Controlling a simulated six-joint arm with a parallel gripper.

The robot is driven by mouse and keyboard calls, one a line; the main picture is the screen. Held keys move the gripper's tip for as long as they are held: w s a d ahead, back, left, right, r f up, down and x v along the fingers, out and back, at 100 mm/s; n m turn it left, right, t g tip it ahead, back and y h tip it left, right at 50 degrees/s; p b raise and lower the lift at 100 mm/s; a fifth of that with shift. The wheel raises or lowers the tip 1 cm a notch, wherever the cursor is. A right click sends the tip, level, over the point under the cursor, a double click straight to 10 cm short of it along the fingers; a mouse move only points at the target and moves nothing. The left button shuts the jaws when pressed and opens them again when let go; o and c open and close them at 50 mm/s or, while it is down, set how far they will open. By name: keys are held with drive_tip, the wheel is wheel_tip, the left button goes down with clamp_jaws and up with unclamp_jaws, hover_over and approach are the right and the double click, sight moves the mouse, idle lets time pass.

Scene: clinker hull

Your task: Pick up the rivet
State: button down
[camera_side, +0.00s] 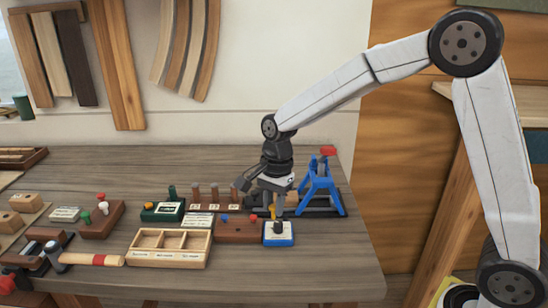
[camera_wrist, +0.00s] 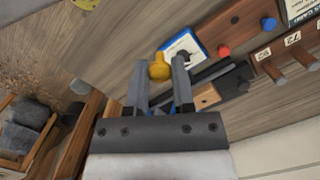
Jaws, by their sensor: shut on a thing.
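The rivet (camera_wrist: 160,70) has a rounded yellow head, seen between the fingertips in the wrist view. A small bit of its yellow (camera_side: 273,212) shows beside the fingers in the side view. My gripper (camera_side: 276,210) points down and is shut on the yellow rivet; in the wrist view its two fingers (camera_wrist: 160,80) stand on either side of it. The rivet's shank is hidden. I cannot tell whether it is clear of the surface below.
A brown block (camera_side: 238,232) with red and blue heads lies left of my gripper. A blue-edged white pad with a dark knob (camera_side: 279,240) is just in front. A blue stand (camera_side: 320,188) is close on the right. A three-part wooden tray (camera_side: 168,247) lies further left.

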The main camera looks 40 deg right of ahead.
drive_tip(key=shift+s+d+r, duration=0.1)
drive_tip(key=shift+s+r, duration=0.3)
drive_tip(key=shift+s, duration=0.45)
drive_tip(key=w+d+f+m, duration=0.2)
drive_tip(key=w+d+m, duration=0.4)
drive_tip(key=w+d, duration=0.7)
drive_tip(key=d, duration=0.4)
drive_tip(key=shift+w+d+f+t, duration=0.15)
drive_tip(key=shift+w+f+t, duration=0.05)
drive_tip(key=shift+w+t, duration=0.2)
drive_tip(key=shift+f, duration=0.15)
drive_tip(key=shift+f, duration=2.75)
